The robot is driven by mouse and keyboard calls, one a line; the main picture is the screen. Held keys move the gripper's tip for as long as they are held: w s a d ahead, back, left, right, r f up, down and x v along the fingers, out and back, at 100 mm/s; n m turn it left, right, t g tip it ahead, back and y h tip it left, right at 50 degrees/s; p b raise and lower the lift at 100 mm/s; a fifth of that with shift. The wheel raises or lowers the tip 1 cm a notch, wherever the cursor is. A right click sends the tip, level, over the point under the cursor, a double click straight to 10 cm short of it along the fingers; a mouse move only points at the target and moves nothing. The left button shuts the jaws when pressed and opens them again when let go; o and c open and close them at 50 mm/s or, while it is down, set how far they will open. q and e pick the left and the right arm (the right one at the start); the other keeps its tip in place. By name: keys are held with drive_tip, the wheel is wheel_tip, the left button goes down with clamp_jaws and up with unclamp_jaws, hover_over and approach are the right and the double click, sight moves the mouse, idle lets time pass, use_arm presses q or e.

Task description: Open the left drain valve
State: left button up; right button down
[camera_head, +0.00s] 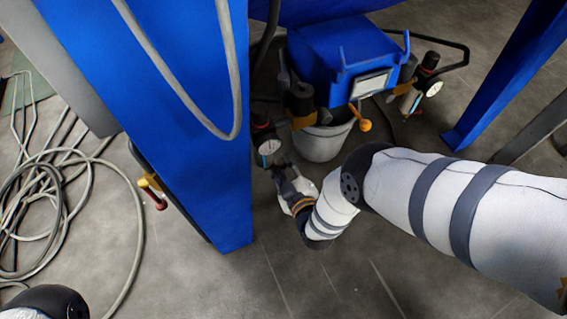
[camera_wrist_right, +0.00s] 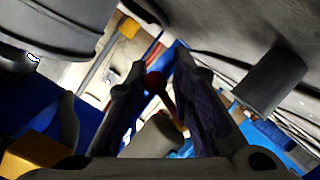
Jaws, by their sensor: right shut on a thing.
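My right gripper (camera_head: 283,175) reaches in beneath the left side of the blue machine (camera_head: 345,50), close to a round pressure gauge (camera_head: 269,148). In the right wrist view its two dark fingers (camera_wrist_right: 160,68) stand on either side of a dark red ball-ended handle (camera_wrist_right: 155,83), and the gripper is shut on it. I take this handle to be the left drain valve's; in the head view it is hidden by the gripper and cannot be made out. My left gripper is out of view; only a dark part of my left arm shows at the lower left.
A grey bucket (camera_head: 322,140) stands under the machine, beside an orange ball-ended lever (camera_head: 361,123). A second gauge (camera_head: 433,89) is at right. A wide blue post (camera_head: 190,130) stands close left of my right gripper. Coiled hoses (camera_head: 50,200) lie at far left. The front floor is clear.

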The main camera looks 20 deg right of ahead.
drive_tip(key=shift+a+f+m+t+y+b, duration=0.15)
drive_tip(key=shift+a+f+m+y+b, duration=0.4)
drive_tip(key=shift+m, duration=1.2)
drive_tip(key=shift+a+f+m+t+y+b, duration=0.1)
drive_tip(key=shift+a+f+m+y+b, duration=0.45)
drive_tip(key=shift+m, duration=1.25)
drive_tip(key=shift+a+f+m+t+y+b, duration=0.2)
drive_tip(key=shift+a+m+y, duration=0.65)
drive_tip(key=shift+m, duration=0.9)
drive_tip(key=shift+w, duration=0.1)
drive_tip(key=c, duration=1.4)
unclamp_jaws()
drive_tip(key=shift+o, duration=0.2)
drive_tip(key=shift+a, duration=0.1)
